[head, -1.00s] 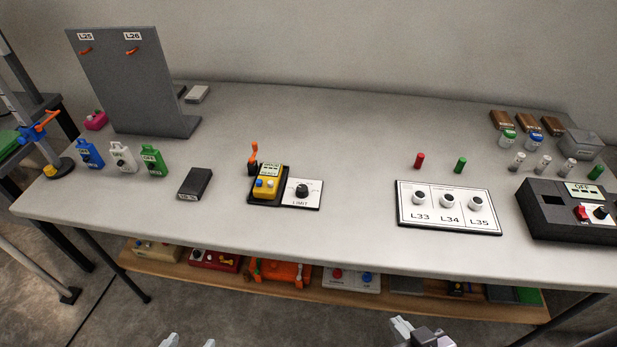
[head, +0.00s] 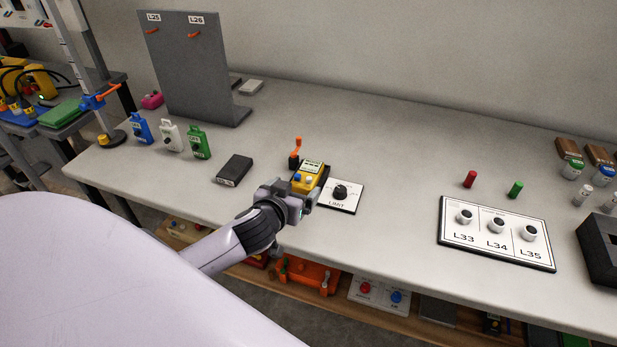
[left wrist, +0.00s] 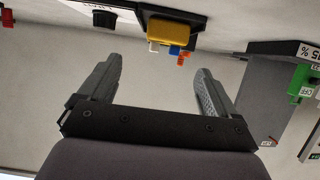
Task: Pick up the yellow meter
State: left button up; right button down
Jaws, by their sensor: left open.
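The yellow meter (head: 309,177) sits on its dark base near the front of the table, with a small screen on top and knobs below it. It also shows at the top of the left wrist view (left wrist: 172,33). My left gripper (head: 294,193) is just in front of the meter, at the table's front edge, and partly hides its lower end. In the left wrist view the two fingers (left wrist: 159,68) are wide apart with nothing between them; the meter lies beyond the fingertips. My right gripper is not in view.
A LIMIT dial plate (head: 341,194) adjoins the meter on the right. An orange-topped post (head: 296,154) stands just behind it. A dark box (head: 233,170) lies to its left. The L33–L35 panel (head: 497,236) is farther right, with clear table between.

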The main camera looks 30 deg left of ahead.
aim_at(299, 181)
pick_arm(q)
jog(key=shift+a+x, duration=0.2)
jog(key=shift+x, duration=1.15)
jog(key=shift+a+x, duration=0.15)
jog(key=shift+x, duration=1.2)
jog(key=shift+w+a+f, duration=0.15)
jog(key=shift+w+f, duration=0.1)
jog(key=shift+w, duration=0.45)
jog(key=shift+c, duration=0.3)
jog(key=c, duration=1)
jog(key=shift+r, duration=0.1)
jog(key=shift+c, duration=1.3)
